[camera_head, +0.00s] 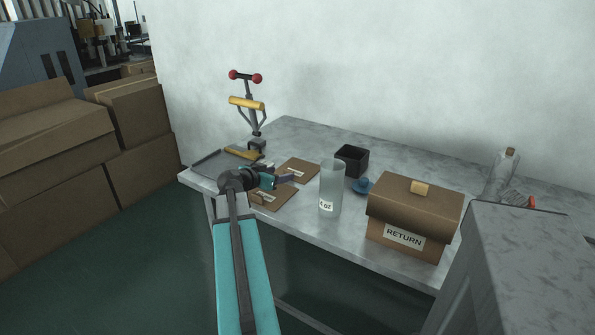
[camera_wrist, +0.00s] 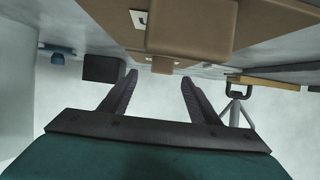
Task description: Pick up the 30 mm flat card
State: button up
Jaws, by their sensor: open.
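Two flat brown boards with small white labels lie on the table: a rear one (camera_head: 297,168) and a front one (camera_head: 283,200). The label writing is too small to read, so I cannot tell which piece is the 30 mm card. My gripper (camera_head: 290,179) is low over these boards, partly hiding the front one. In the wrist view, which appears upside down, my gripper (camera_wrist: 160,77) has its two dark fingers spread with a gap between them. A brown block-like piece (camera_wrist: 192,28) and a labelled brown board (camera_wrist: 105,15) fill the top of that view. I see nothing clamped.
A clear cylinder (camera_head: 331,185), black box (camera_head: 352,160), blue knob-like item (camera_head: 363,186) and brown RETURN box (camera_head: 415,213) stand right of the boards. A press with a yellow handle (camera_head: 247,103) and a dark tray (camera_head: 207,163) are at left. Free tabletop lies behind the black box.

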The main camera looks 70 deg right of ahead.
aim_at(288, 171)
jog(key=shift+s+d+f, duration=0.1)
jog(key=shift+d, duration=0.15)
jog(key=shift+d, duration=0.1)
jog(key=shift+w+p+x, duration=0.1)
jog(key=shift+p+x, duration=0.15)
jog(key=shift+x, duration=0.65)
jog(key=shift+w+p+x, duration=0.15)
jog(key=shift+p+x, duration=0.1)
jog(key=shift+x, duration=1.4)
jog(key=shift+f, duration=0.1)
jog(key=c, duration=1.1)
jog(key=shift+c, duration=0.2)
notch_tip(288, 171, up, 10)
